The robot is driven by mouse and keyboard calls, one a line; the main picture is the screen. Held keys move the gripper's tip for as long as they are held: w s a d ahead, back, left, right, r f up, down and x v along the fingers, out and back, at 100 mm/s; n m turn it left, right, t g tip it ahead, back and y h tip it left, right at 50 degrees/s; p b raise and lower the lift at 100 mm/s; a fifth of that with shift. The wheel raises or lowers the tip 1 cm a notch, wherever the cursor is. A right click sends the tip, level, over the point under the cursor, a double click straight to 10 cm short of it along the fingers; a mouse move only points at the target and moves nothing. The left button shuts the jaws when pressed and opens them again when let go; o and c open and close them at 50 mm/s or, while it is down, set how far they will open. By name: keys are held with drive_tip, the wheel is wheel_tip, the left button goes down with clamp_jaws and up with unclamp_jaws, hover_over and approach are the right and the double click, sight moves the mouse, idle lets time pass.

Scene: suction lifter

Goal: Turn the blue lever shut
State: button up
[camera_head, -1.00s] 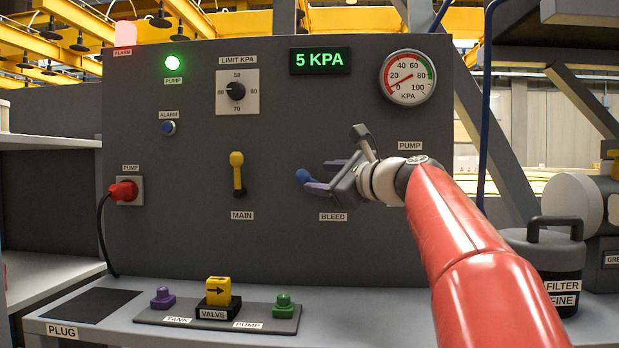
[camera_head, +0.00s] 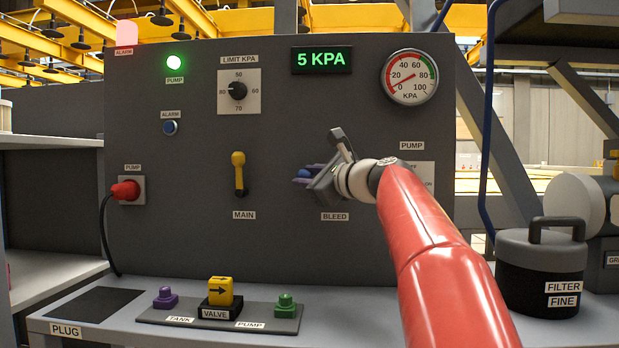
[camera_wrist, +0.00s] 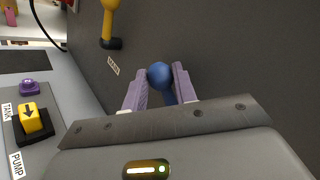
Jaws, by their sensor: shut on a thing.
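The blue lever (camera_wrist: 160,75) is above the BLEED label on the grey panel (camera_head: 280,245). Its round blue knob shows between the two purple fingers of my gripper (camera_wrist: 157,88) in the wrist view. In the head view only a small part of the blue knob (camera_head: 305,174) shows past the fingers, and the rest is hidden by my gripper (camera_head: 302,177). My gripper is shut on the lever near its knob end. The lever's pivot and full angle are hidden in the head view.
The yellow MAIN lever (camera_head: 239,174) is left of my gripper. A red pump plug (camera_head: 125,190) sits in its socket. The display (camera_head: 321,60) reads 5 KPA and the gauge (camera_head: 410,77) is low. A yellow valve block (camera_head: 221,291) and a filter canister (camera_head: 541,272) stand on the bench.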

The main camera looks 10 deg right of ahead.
clamp_jaws()
